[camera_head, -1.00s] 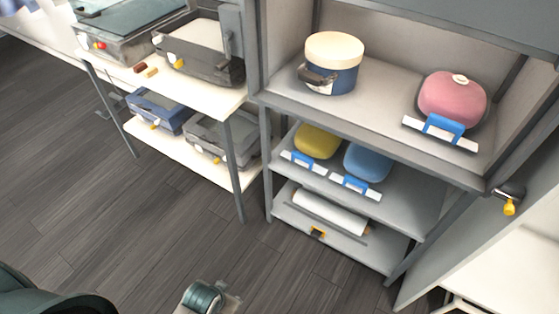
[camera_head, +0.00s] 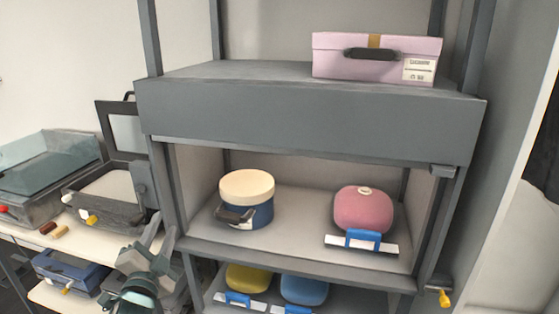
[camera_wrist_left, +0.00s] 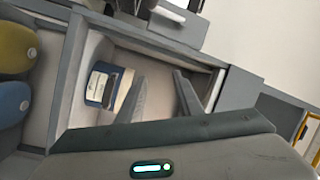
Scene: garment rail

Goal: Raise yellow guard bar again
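No yellow guard bar can be clearly made out. A small yellow knob (camera_head: 444,298) sticks out low on the right post of the shelf unit in the head view. In the left wrist view a thin yellow strip (camera_wrist_left: 302,130) shows near the right edge; I cannot tell what it belongs to. My left gripper (camera_head: 160,235) is in front of the side bench, left of the shelf unit, fingers pointing up. Its two fingers also show apart and empty in the left wrist view (camera_wrist_left: 160,82). My right gripper is out of view.
The grey shelf unit (camera_head: 300,118) holds a pink box (camera_head: 376,57) on top, a blue pot with cream lid (camera_head: 247,200) and a pink rounded item (camera_head: 362,208) below. Yellow (camera_head: 249,277) and blue (camera_head: 304,289) rounded items sit lower. Metal appliances stand left.

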